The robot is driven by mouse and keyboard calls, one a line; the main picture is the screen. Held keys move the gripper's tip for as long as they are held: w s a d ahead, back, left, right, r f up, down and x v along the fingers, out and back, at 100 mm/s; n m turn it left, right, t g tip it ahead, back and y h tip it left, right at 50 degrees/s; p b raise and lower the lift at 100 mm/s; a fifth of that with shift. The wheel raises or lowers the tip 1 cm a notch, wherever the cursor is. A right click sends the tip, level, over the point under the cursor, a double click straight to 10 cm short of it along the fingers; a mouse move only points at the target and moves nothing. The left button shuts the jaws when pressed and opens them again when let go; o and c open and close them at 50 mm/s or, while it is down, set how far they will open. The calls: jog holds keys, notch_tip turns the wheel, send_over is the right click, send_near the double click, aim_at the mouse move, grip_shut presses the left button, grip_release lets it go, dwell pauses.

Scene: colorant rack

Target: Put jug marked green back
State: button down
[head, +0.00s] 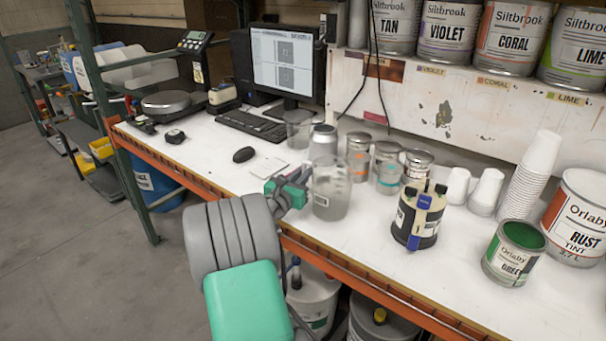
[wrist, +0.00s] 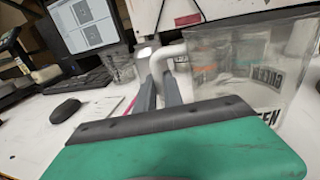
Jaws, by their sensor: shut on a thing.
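The clear jug (head: 331,192) is at the bench's front edge, roughly upright. It looks empty or nearly so. In the wrist view the jug (wrist: 240,65) fills the right side, with a white handle and dark lettering that ends in "EEN". My gripper (head: 305,177) is at the jug's left side, shut on its handle. In the wrist view the gripper fingers (wrist: 160,92) close around the handle. I cannot tell whether the jug's base touches the bench. An open tin labelled green (head: 511,262) stands at the bench's right.
A mouse (head: 243,154), keyboard (head: 252,125) and another clear jug (head: 298,127) are left.

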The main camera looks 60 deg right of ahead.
jog(key=c, duration=1.5)
grip_release()
jog(key=shift+o, duration=0.2)
jog(key=shift+a+r, duration=0.1)
jog(key=shift+r, duration=0.05)
jog(key=a, duration=1.2)
jog(key=w+a+f+m+t+y, duration=0.1)
jog(key=w+a+f+m+y, duration=0.25)
jog(key=a, duration=0.25)
jog(key=w+a+f+m+t+y, duration=0.1)
jog(key=w+a+f+m+y, duration=0.15)
jog(key=a+m, duration=0.35)
jog(key=w+a+f+m+t+y, duration=0.2)
jog(key=w+a+m+y, duration=0.15)
jog(key=a, duration=0.35)
jog(key=s+a+m+g+y, duration=0.1)
jog(key=s+a+y, duration=0.3)
jog(key=a, duration=0.8)
jog(key=s+a+m+y, duration=0.4)
jog(key=a, duration=0.9)
jog(key=shift+f+g+b, duration=0.35)
jog(key=shift+g, duration=0.05)
